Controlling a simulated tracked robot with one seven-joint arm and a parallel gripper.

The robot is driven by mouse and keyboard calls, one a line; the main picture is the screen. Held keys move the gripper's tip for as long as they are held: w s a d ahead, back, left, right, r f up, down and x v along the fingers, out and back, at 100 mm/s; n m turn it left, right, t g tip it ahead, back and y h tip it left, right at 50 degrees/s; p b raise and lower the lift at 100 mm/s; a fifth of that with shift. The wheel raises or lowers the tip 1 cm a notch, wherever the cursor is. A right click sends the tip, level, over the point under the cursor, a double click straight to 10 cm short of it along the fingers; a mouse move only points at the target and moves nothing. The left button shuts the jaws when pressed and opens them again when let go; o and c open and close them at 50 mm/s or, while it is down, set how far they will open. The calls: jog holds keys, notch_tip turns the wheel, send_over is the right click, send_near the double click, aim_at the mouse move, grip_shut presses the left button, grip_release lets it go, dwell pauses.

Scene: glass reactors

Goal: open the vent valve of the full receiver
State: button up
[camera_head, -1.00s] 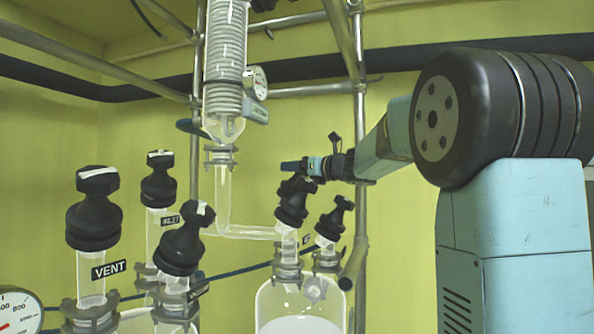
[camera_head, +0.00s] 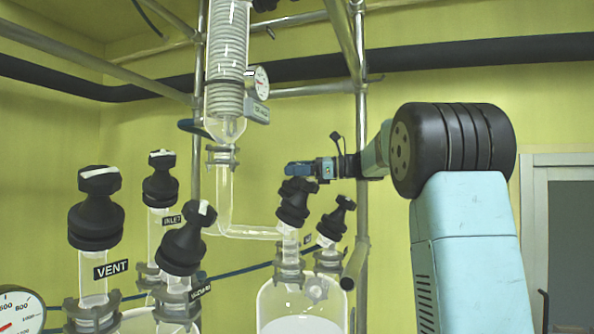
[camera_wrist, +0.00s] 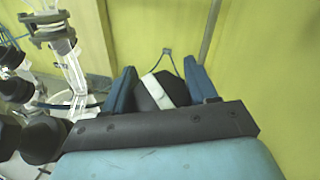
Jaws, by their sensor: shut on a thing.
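The right receiver (camera_head: 285,308) is a clear glass vessel with pale liquid in it. A black-capped valve (camera_head: 293,205) stands on its left neck and another (camera_head: 336,220) on its right neck. My gripper (camera_head: 300,169) is level with the top of the left one, seen side-on. In the wrist view my gripper (camera_wrist: 160,88) has its blue fingers on either side of a black knob with a white stripe (camera_wrist: 167,90), and is shut on it. The head view does not show clearly which valve this knob belongs to; a small label behind the necks is mostly hidden.
Front left, black-capped valves labelled VENT (camera_head: 97,207) and INLET (camera_head: 160,180) stand beside another valve (camera_head: 186,240). The coiled glass condenser (camera_head: 226,60) and its down tube are left of my gripper. A metal pole (camera_head: 361,120) stands close by my wrist.

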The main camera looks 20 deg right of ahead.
dwell(0.5)
jog(key=o, duration=1)
jog(key=shift+c, duration=0.2)
jog(key=shift+r, duration=0.3)
notch_tip(320, 180, up, 2)
jog(key=shift+r, duration=0.25)
jog(key=s+r, duration=0.9)
jog(key=s, duration=0.5)
jog(key=shift+r, duration=0.35)
jog(key=shift+s+d, duration=0.1)
